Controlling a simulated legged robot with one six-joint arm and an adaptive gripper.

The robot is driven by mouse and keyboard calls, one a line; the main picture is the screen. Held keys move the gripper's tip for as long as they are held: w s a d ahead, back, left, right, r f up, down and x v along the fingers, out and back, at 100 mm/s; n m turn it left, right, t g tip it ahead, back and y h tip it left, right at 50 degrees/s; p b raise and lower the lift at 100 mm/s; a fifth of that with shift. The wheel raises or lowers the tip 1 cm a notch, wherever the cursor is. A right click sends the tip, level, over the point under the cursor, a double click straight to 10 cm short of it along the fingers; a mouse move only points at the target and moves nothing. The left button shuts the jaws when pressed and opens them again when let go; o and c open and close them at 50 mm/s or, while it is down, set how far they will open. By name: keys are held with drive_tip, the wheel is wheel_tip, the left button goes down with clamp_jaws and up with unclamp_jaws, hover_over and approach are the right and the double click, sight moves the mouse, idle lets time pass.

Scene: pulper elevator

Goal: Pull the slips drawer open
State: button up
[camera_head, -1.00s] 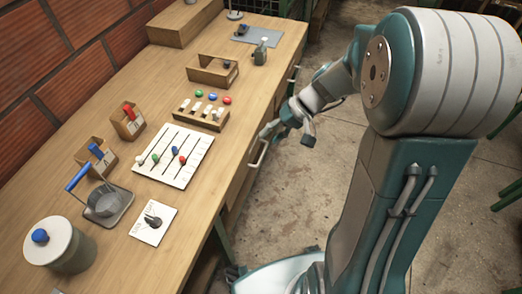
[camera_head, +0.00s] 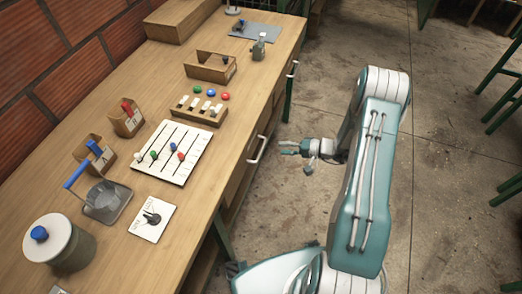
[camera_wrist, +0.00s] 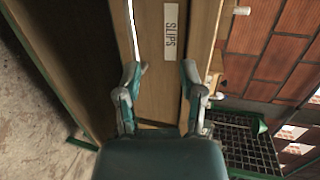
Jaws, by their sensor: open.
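The slips drawer shows in the wrist view as a wooden front (camera_wrist: 158,85) with a white "SLIPS" label (camera_wrist: 171,27). A pale bar (camera_wrist: 132,28), which looks like its handle, runs left of the label. In the head view a pale handle (camera_head: 258,149) stands out from the bench's right side. The drawer front looks roughly flush there; a small gap cannot be told. My gripper (camera_head: 284,147) is right of that handle, apart from it, pointing toward the bench. In the wrist view my gripper (camera_wrist: 162,75) has its fingers spread, with nothing between them.
The wooden bench (camera_head: 130,198) carries a slider board (camera_head: 171,151), a switch block (camera_head: 199,110), a dial plate (camera_head: 152,218) and a lidded pot (camera_head: 60,244). Another handle (camera_head: 292,68) is farther along.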

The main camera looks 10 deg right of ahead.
drive_tip(key=m+t, duration=0.1)
drive_tip(key=t, duration=0.1)
approach(261, 150)
drive_tip(key=x, duration=1)
drive_tip(key=shift+w+f, duration=0.2)
drive_tip(key=shift+f, duration=0.2)
clamp_jaws()
